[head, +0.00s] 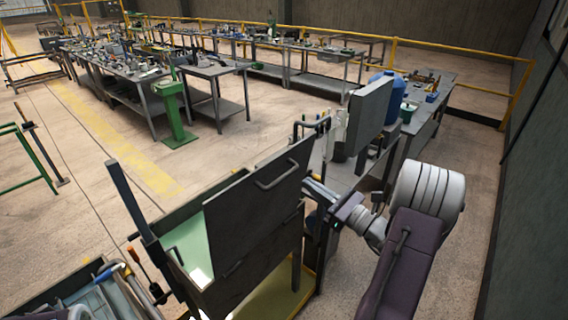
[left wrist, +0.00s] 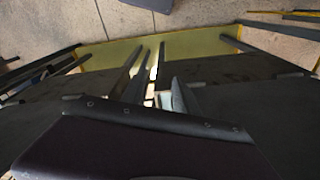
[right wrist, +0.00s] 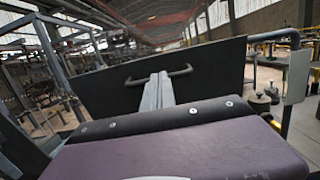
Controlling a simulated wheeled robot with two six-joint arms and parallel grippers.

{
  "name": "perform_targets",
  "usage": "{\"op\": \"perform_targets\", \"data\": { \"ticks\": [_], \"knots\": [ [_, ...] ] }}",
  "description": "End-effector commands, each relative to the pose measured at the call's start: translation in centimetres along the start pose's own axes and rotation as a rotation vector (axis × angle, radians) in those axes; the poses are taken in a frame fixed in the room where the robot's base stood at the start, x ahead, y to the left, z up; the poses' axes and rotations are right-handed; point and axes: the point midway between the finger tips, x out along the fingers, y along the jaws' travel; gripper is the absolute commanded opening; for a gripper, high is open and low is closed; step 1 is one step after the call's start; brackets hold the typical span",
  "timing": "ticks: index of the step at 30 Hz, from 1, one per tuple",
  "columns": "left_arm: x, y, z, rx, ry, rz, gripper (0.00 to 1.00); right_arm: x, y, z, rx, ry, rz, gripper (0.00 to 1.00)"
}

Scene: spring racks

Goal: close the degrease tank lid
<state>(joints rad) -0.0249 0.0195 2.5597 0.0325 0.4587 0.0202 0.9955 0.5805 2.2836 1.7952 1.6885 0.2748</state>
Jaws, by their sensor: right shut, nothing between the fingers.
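The degrease tank (head: 183,283) stands in the lower middle of the head view, with its pale green interior showing. Its dark lid (head: 245,215) stands raised and tilted, with a bar handle (head: 278,177) on the face toward me. My right gripper (head: 310,183) is close beside the lid's right edge. In the right wrist view the shut, empty fingers (right wrist: 158,92) point at the lid (right wrist: 215,68) and overlap its handle (right wrist: 185,71); contact is unclear. My left gripper's fingers (left wrist: 172,95) point down over a yellow-edged frame (left wrist: 110,53); their opening is unclear.
An upright grey panel (head: 368,110) and a bench with a blue drum (head: 385,95) stand behind the right arm. A tray of tools (head: 100,290) lies at lower left. A dark upright post (head: 130,195) rises left of the tank. The floor further left is mostly open.

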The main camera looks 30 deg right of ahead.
Motion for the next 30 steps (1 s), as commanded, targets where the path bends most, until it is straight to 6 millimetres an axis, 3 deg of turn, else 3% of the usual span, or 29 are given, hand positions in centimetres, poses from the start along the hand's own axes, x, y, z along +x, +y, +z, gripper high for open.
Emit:
{"op": "perform_targets", "data": {
  "ticks": [6, 12, 18, 30],
  "knots": [
    [-2.6, 0.1, -0.3, 0.0, 0.0, 0.0, 0.36, 5.1, 0.2, 0.5, 0.002, 0.0, 0.006, 0.0],
    [-4.2, 0.1, -0.4, 0.0, 0.0, 0.0, 0.36, 8.5, 0.2, 0.4, 0.002, 0.001, 0.005, 0.0],
    [-4.8, 0.1, -0.5, 0.0, 0.0, 0.0, 0.36, 9.9, 0.1, 0.1, 0.001, 0.0, 0.001, 0.0],
    [-4.8, 0.1, -0.5, 0.0, 0.0, 0.0, 0.36, 10.2, 0.1, 0.1, 0.0, 0.004, 0.002, 0.0]
  ]
}}
